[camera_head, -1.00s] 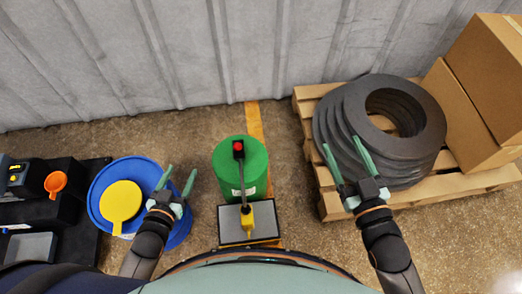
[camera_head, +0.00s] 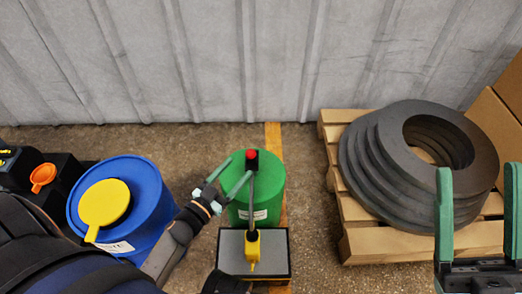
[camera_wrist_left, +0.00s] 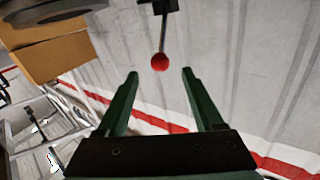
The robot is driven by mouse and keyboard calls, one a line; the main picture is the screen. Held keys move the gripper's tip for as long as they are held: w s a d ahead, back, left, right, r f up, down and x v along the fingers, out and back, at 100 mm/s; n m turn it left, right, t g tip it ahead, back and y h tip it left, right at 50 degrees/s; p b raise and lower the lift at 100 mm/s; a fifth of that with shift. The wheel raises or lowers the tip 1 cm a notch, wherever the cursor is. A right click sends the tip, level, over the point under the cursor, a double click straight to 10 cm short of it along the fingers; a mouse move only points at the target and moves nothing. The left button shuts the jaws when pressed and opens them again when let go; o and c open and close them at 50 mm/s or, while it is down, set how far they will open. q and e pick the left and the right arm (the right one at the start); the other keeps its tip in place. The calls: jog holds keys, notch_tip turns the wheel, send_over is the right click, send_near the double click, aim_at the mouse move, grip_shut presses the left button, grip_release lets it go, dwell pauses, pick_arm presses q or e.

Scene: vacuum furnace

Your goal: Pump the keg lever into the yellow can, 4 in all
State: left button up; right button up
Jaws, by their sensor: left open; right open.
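The green keg (camera_head: 268,190) stands upright on the floor in the middle of the head view. Its dark lever ends in a red knob (camera_head: 251,154), which also shows in the left wrist view (camera_wrist_left: 160,62). A small yellow can-like piece (camera_head: 253,249) stands on a grey-topped platform (camera_head: 228,252) in front of the keg. My left gripper (camera_head: 240,167) is open and empty beside the lever. In its wrist view the knob lies just beyond the fingertips, between their lines. My right gripper (camera_head: 478,170) is open and empty at the right.
A blue drum (camera_head: 150,195) with a yellow round-ended piece (camera_head: 105,205) on top stands at left. A pallet (camera_head: 380,245) with stacked dark rings (camera_head: 375,170) and a carton (camera_head: 497,125) are at right. A corrugated wall closes the back.

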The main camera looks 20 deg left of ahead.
aim_at(251, 154)
pick_arm(q)
jog(key=w+b, duration=0.1)
jog(key=w, duration=0.2)
jog(key=w+d+b, duration=0.1)
jog(key=w, duration=0.3)
jog(key=w+b, duration=0.1)
jog(key=w, duration=0.2)
jog(key=shift+w+d, duration=0.25)
jog(key=shift+d, duration=0.1)
jog(key=shift+c, duration=0.4)
grip_shut()
dwell(0.4)
